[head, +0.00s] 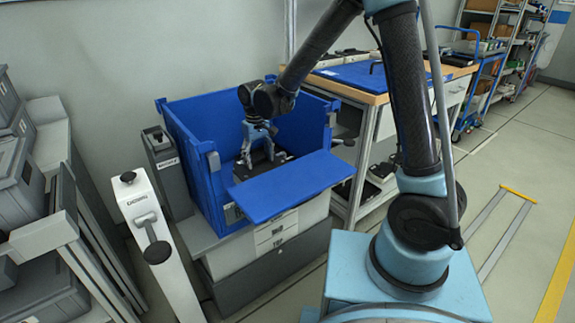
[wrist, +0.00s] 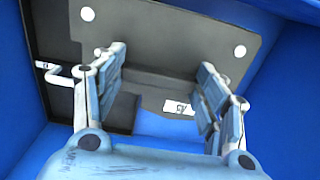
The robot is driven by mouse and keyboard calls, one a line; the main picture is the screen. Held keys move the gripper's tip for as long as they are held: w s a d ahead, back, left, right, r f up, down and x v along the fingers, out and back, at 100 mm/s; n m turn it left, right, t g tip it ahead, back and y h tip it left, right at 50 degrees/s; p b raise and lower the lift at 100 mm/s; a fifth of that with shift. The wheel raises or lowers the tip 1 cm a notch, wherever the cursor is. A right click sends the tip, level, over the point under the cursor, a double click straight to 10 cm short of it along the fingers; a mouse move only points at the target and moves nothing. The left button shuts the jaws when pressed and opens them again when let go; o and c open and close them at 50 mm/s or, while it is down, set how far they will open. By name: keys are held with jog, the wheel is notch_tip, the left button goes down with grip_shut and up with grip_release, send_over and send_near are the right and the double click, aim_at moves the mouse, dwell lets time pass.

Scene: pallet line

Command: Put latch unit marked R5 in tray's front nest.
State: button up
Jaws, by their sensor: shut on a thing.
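My gripper (head: 262,155) reaches down into a blue crate (head: 195,125). In the wrist view its two fingers (wrist: 165,80) stand well apart, shut on a flat dark grey sheet (wrist: 165,45) with white round spots. The exact contact is hard to see. A small white label (wrist: 178,107) shows near the right finger, its print too small and turned to read surely. No latch unit marked R5 and no tray with a front nest can be made out for certain. Dark things (head: 245,170) under the gripper are partly hidden by it.
The crate's blue front flap (head: 290,187) is folded outward. A dark recess (wrist: 118,112) and a white handle-like part (wrist: 60,76) show beside the sheet. A white post (head: 155,240) stands left of the crate. A wood-topped bench (head: 375,95) stands behind right. Grey bins (head: 20,185) are at left.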

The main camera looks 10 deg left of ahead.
aim_at(286, 161)
jog(key=w+d, duration=0.8)
jog(key=w, duration=0.2)
jog(key=shift+s+f, duration=0.15)
jog(key=shift+f, duration=1.5)
jog(key=shift+s+f, duration=0.1)
jog(key=shift+f, duration=1.5)
jog(key=shift+w+d+f, duration=0.1)
jog(key=shift+d+f, duration=0.15)
jog(key=shift+f, duration=0.1)
jog(key=o, duration=1.8)
jog(key=shift+o, duration=0.2)
notch_tip(286, 161, up, 12)
